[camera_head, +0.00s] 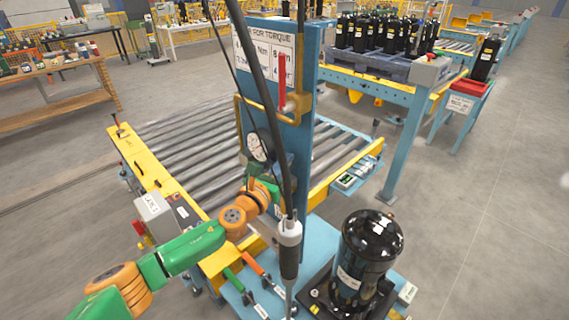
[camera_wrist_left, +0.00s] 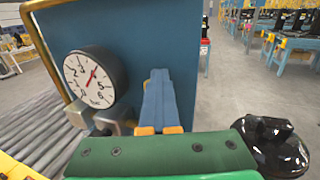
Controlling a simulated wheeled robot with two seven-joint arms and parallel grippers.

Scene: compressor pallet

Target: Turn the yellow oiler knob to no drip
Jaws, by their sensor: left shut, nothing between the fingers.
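My left gripper (camera_wrist_left: 158,76) is shut and empty in the left wrist view, its two blue-grey fingers side by side and pointing at the blue column (camera_wrist_left: 185,40). In the head view the left gripper (camera_head: 272,182) is close to the column, partly hidden behind dark hanging cables. A round white dial gauge (camera_wrist_left: 92,78) is left of the fingers, apart from them, with grey metal fittings (camera_wrist_left: 112,120) below it. The gauge (camera_head: 260,147) also shows on the column in the head view. I cannot make out the yellow oiler knob in either view. My right gripper is not in view.
A hanging tool (camera_head: 289,240) on a cable is close to my left wrist. A black compressor (camera_head: 368,245) stands at the lower right. A yellow bent pipe (camera_head: 240,118) runs along the column. A roller conveyor (camera_head: 185,150) lies behind; open floor is at right.

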